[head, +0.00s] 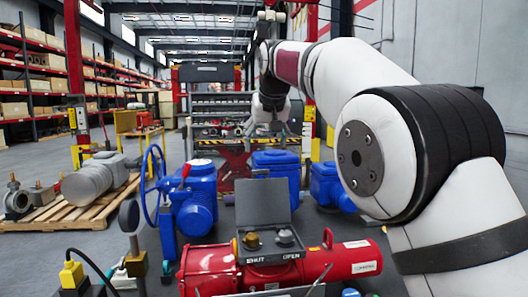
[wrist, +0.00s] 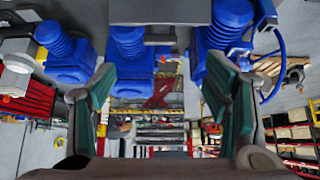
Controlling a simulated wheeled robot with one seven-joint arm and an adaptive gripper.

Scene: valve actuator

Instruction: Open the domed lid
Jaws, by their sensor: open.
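A red cylindrical actuator (head: 330,262) lies across the front of the head view. On it sits a grey control box (head: 270,257) marked SHUT and OPEN. A grey lid panel (head: 263,201) stands raised at the box's back edge, leaving a brass knob (head: 252,241) and a grey knob (head: 285,236) uncovered. From the front I cannot tell whether the panel is domed. My gripper (head: 269,112) hangs high behind and above the box, clear of it. In the wrist view my gripper (wrist: 160,88) has its fingers wide apart with nothing between them.
Blue valve actuators (head: 196,200) stand behind the red one, with a blue handwheel (head: 152,185) at left. A pallet (head: 70,205) holds grey parts. A gauge (head: 129,215) stands at front left. My arm fills the right side. Open floor lies at far left.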

